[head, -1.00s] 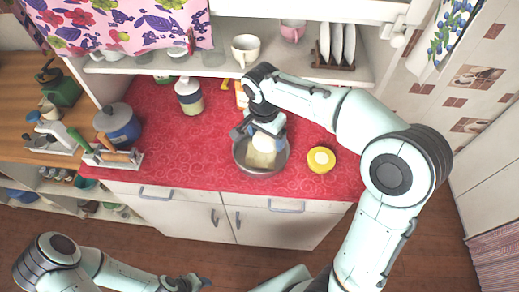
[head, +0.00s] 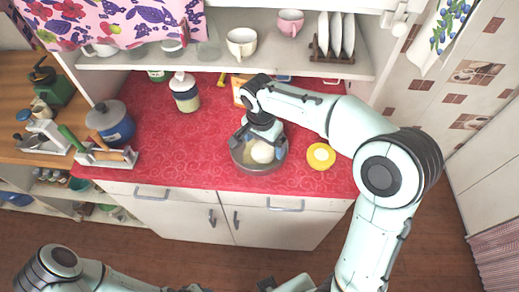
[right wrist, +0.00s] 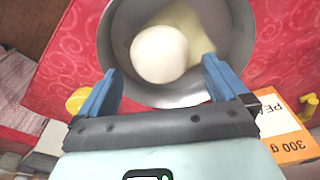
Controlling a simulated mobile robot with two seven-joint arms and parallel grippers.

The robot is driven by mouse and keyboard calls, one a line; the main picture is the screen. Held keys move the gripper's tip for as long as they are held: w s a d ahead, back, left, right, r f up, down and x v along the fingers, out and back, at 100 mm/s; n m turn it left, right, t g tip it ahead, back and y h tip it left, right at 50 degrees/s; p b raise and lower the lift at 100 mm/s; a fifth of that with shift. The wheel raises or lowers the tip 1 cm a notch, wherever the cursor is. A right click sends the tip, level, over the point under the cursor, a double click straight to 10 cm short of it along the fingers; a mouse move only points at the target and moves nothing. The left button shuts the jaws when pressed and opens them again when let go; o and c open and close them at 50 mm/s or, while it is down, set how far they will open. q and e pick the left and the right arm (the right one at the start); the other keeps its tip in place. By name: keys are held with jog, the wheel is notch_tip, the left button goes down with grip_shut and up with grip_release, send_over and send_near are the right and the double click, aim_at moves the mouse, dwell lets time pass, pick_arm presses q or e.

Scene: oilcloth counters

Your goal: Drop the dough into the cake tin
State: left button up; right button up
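The dough (head: 262,152) is a pale round ball inside the grey metal cake tin (head: 240,166) on the red counter. In the right wrist view the dough (right wrist: 160,54) lies in the tin (right wrist: 120,30), beside a pale yellowish patch on the tin's floor. My right gripper (head: 264,140) is over the tin. In the right wrist view its blue fingers (right wrist: 160,72) are spread wide, with the dough just beyond them and not gripped. My left gripper (head: 190,288) is barely in view at the bottom edge, too cut off to read.
A yellow round item (head: 321,156) stands right of the tin. An orange-and-white box (right wrist: 290,125) stands close to the gripper. A jar (head: 185,92), a blue pot (head: 110,122) and a utensil rack (head: 105,156) are to the left. The red counter (head: 180,150) between is clear.

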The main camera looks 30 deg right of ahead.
pick_arm(q)
jog(key=shift+w+r+p, duration=0.9)
jog(key=shift+r, duration=0.3)
pick_arm(e)
notch_tip(320, 180, up, 13)
jog(key=a, duration=0.1)
jog(key=shift+s+a+r, duration=0.15)
jog(key=shift+s+a, duration=0.1)
jog(key=shift+s, duration=0.1)
pick_arm(q)
jog(key=shift+s, duration=0.1)
pick_arm(e)
jog(key=shift+s, duration=0.1)
